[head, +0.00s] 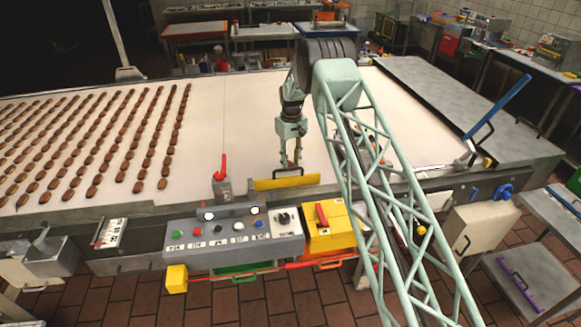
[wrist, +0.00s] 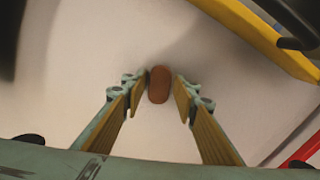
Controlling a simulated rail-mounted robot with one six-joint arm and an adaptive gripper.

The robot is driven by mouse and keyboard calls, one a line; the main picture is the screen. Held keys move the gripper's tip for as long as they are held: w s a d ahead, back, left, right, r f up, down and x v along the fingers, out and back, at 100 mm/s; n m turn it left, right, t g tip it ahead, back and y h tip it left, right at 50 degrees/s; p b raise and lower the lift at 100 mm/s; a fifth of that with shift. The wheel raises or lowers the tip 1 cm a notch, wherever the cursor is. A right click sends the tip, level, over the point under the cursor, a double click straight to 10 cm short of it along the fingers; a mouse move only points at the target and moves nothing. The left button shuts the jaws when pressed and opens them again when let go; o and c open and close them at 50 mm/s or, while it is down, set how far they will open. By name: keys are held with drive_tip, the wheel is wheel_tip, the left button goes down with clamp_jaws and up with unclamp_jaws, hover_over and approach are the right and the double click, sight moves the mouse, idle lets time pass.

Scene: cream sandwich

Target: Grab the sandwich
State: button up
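One brown, oblong sandwich (wrist: 159,84) lies on the pale belt in the wrist view, between the tips of my gripper (wrist: 161,88). Both fingers are spread, with a narrow gap on each side of the sandwich, so the gripper looks open. In the head view my gripper (head: 291,163) points down over the belt, behind a yellow bar. I cannot make out that single sandwich there. Many more brown sandwiches (head: 92,135) lie in rows on the left part of the belt (head: 235,110).
The yellow bar (head: 287,182) stands at the belt's near edge, close to my gripper; it also shows in the wrist view (wrist: 255,38). A red-handled lever (head: 220,175) is left of it. The control panel (head: 232,232) is in front.

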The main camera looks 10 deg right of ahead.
sight(291, 165)
drive_tip(key=c, duration=0.4)
drive_tip(key=shift+r, duration=0.1)
drive_tip(key=shift+r+b, duration=0.7)
drive_tip(key=shift+r, duration=4.2)
